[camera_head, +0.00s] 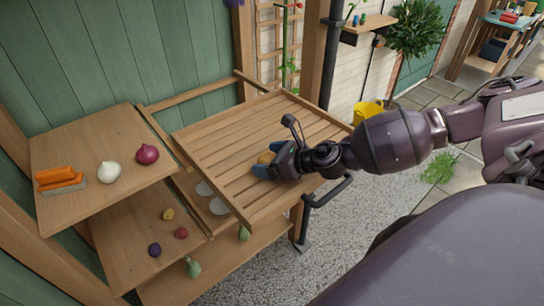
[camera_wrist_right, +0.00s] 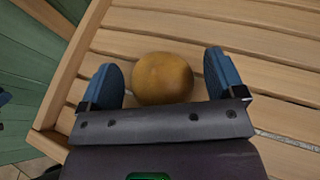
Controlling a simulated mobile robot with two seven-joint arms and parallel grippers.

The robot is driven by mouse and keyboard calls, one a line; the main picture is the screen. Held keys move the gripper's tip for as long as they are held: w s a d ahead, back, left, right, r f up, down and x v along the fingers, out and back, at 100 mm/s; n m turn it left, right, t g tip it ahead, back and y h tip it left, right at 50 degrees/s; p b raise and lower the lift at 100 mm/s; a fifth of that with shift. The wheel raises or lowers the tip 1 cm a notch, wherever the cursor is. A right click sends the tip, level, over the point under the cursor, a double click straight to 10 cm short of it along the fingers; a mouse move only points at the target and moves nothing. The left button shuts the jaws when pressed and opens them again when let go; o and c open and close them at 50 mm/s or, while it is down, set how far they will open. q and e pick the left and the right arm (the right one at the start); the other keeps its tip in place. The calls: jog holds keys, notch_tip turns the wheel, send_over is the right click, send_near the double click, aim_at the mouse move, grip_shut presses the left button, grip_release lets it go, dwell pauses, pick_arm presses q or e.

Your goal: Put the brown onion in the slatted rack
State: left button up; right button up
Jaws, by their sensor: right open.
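The brown onion (camera_head: 265,157) rests on the slats of the wooden slatted rack (camera_head: 225,147). My right gripper (camera_head: 269,159) is over the rack with its blue fingers open. In the right wrist view the round, golden-brown onion (camera_wrist_right: 163,79) lies between the two spread fingers of the right gripper (camera_wrist_right: 163,70). Gaps show between the onion and both fingers. In this view the rack's slats (camera_wrist_right: 270,45) and its raised edge frame lie around the onion. In the head view the gripper partly hides the onion. My left gripper is not in view.
A shelf (camera_head: 120,125) at left holds a white onion (camera_head: 109,172), a red onion (camera_head: 147,154) and a tray of carrots (camera_head: 60,179). Small vegetables lie on a lower shelf (camera_head: 130,235). A yellow watering can (camera_head: 367,111) stands beyond the rack. Much of the rack is bare.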

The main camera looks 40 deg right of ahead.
jog(key=shift+r, duration=0.25)
jog(key=shift+s+d, duration=0.15)
jog(key=shift+s, duration=0.15)
jog(key=b+v, duration=0.2)
jog(key=v, duration=0.7)
jog(key=shift+d+f, duration=0.1)
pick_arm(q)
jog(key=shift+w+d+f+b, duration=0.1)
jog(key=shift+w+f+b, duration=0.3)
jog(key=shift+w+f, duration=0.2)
pick_arm(e)
jog(key=shift+v, duration=1.15)
jog(key=shift+s, duration=0.1)
